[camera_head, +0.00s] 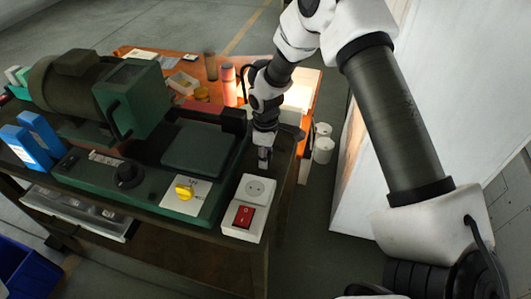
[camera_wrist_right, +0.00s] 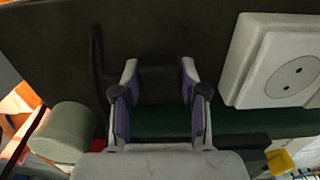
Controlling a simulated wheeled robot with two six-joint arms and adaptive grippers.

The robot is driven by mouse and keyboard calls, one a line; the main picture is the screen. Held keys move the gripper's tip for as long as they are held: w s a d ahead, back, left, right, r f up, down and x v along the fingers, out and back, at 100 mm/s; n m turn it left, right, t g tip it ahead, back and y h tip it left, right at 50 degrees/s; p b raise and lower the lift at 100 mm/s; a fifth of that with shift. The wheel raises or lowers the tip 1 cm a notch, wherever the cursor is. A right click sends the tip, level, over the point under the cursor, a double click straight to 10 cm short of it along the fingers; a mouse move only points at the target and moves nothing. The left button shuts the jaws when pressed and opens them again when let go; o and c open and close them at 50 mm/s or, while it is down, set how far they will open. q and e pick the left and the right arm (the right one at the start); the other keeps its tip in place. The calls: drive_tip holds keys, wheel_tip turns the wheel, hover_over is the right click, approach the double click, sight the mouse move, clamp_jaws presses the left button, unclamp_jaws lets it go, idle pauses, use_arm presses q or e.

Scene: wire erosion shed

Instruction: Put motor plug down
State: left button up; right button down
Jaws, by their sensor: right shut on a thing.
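My right gripper (camera_head: 264,163) points down over the right end of the bench, just behind the white socket box. It also shows in the wrist view (camera_wrist_right: 160,97), its fingers shut on the dark motor plug (camera_wrist_right: 160,84). The plug is black and hard to make out against the dark bench. In the head view it is mostly hidden by the gripper. The white socket (camera_head: 256,188) has a round face with two holes and is empty; in the wrist view it (camera_wrist_right: 289,76) lies to the right of the gripper, apart from it. My left gripper is not in view.
A red switch (camera_head: 244,217) sits in front of the socket. A yellow knob (camera_head: 184,191) is on the green machine (camera_head: 150,195) to the left. Blue boxes (camera_head: 36,139) stand at the far left. White cylinders (camera_head: 323,149) are beyond the bench's right edge.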

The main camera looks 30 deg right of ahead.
drive_tip(key=shift+s+r, duration=0.1)
drive_tip(key=shift+s, duration=0.5)
drive_tip(key=shift+w+f, duration=0.3)
drive_tip(key=shift+f, duration=0.15)
drive_tip(key=c, duration=0.6)
unclamp_jaws()
drive_tip(key=shift+w, duration=0.1)
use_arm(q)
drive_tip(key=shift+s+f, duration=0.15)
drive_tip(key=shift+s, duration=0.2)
use_arm(e)
drive_tip(key=shift+s, duration=0.2)
drive_tip(key=shift+r, duration=0.1)
